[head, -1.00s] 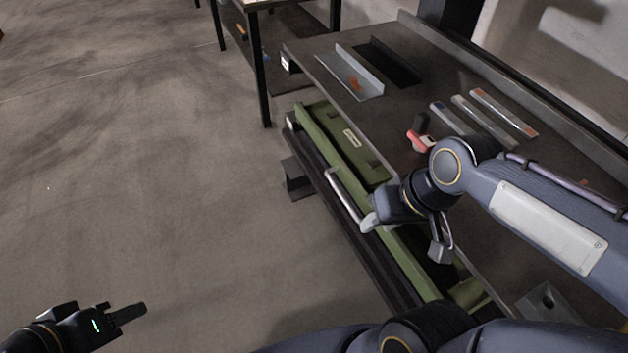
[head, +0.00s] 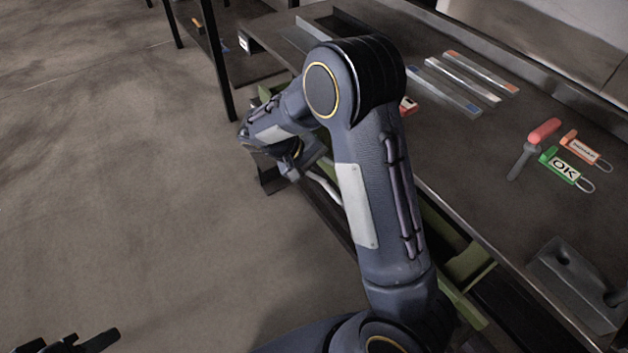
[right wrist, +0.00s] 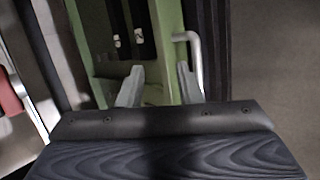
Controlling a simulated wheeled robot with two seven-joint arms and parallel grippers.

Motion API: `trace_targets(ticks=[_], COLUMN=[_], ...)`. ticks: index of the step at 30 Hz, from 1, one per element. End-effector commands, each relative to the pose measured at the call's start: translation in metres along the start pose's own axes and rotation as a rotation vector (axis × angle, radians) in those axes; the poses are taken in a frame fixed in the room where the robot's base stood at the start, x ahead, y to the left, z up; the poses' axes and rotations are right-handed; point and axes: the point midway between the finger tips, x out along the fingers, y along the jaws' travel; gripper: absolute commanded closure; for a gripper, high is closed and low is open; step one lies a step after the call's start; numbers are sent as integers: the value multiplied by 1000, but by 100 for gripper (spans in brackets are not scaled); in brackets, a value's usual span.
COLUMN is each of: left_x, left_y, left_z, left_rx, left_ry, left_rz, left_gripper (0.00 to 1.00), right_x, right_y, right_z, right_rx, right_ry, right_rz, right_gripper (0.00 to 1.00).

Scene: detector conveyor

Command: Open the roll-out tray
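The roll-out tray (head: 440,225) is green and sits low under the workbench top, partly hidden behind my right arm. Its pale bar handle (head: 327,188) shows on the aisle side, just below my right wrist. In the right wrist view, my right gripper (right wrist: 159,70) has its two fingers apart, over the tray's green edge (right wrist: 168,45). The handle (right wrist: 197,60) is just right of the right finger, not between the fingers; I cannot tell whether they touch. In the head view the right fingertips are hard to make out. My left gripper (head: 100,341) is at the bottom left, far from the tray.
The bench top (head: 450,170) holds a red-handled tool (head: 541,133), a green OK tag (head: 562,167), an orange tag (head: 582,148), several flat strips (head: 465,78) and a grey block (head: 575,280). Another table (head: 215,60) stands behind. The floor at left is clear.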

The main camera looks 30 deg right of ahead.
Motion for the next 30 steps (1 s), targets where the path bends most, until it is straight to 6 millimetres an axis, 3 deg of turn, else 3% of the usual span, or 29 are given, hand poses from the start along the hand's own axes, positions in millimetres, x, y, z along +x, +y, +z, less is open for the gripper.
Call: trace_targets(ticks=[1, 6, 12, 17, 30], left_x=[14, 31, 40, 40, 41], left_y=[-6, -14, -18, -18, -19], left_z=[7, 16, 20, 20, 20], left_rx=[0, 0, 0, 0, 0], left_ry=[0, 0, 0, 0, 0], left_rz=[0, 0, 0, 0, 0], left_gripper=[58, 58, 58, 58, 58], right_x=[15, 30, 32, 35, 84], right_y=[-25, -72, -110, -112, -74], right_z=[-20, -68, -95, -102, -118], right_rx=[-13, -7, 0, 4, 3], right_ry=[19, 136, 261, 289, 286], right_rz=[110, 416, 611, 645, 641], right_gripper=[68, 68, 68, 68, 68])
